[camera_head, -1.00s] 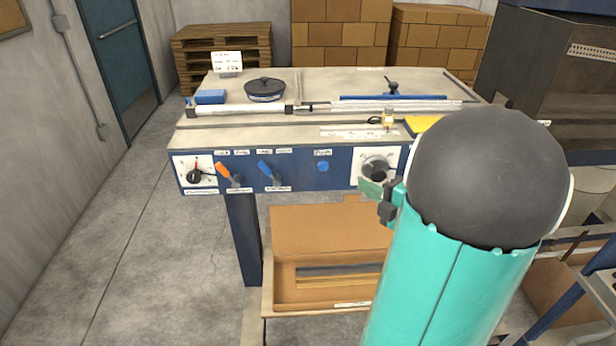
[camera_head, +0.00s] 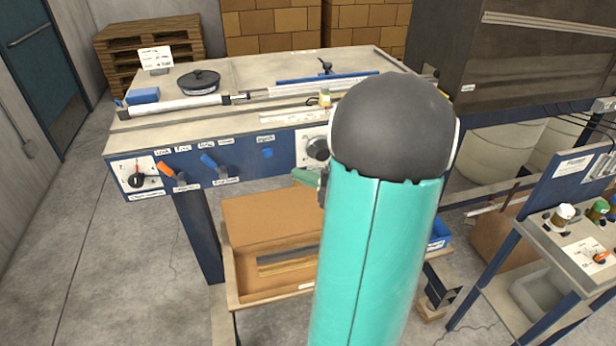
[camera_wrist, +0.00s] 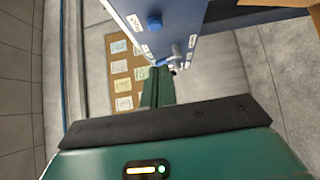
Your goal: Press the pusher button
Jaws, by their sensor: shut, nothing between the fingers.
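The machine's blue front panel (camera_head: 230,166) carries a round blue button (camera_head: 267,153), which I take to be the pusher button; its label is too small to read surely. It also shows at the top of the wrist view (camera_wrist: 154,20). My gripper (camera_head: 306,179) is mostly hidden behind my arm; its green tip shows just right of and below the button. In the wrist view my shut, empty fingers (camera_wrist: 158,82) extend beside the panel. The button appears apart from the fingers, but the exact gap is unclear.
Left of the button are an orange switch (camera_head: 172,173), a blue switch (camera_head: 214,164) and a dial (camera_head: 137,179). A dark knob (camera_head: 318,149) sits to the right, partly behind my arm. An open cardboard box (camera_head: 270,232) stands below. Another workbench (camera_head: 560,262) is at right.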

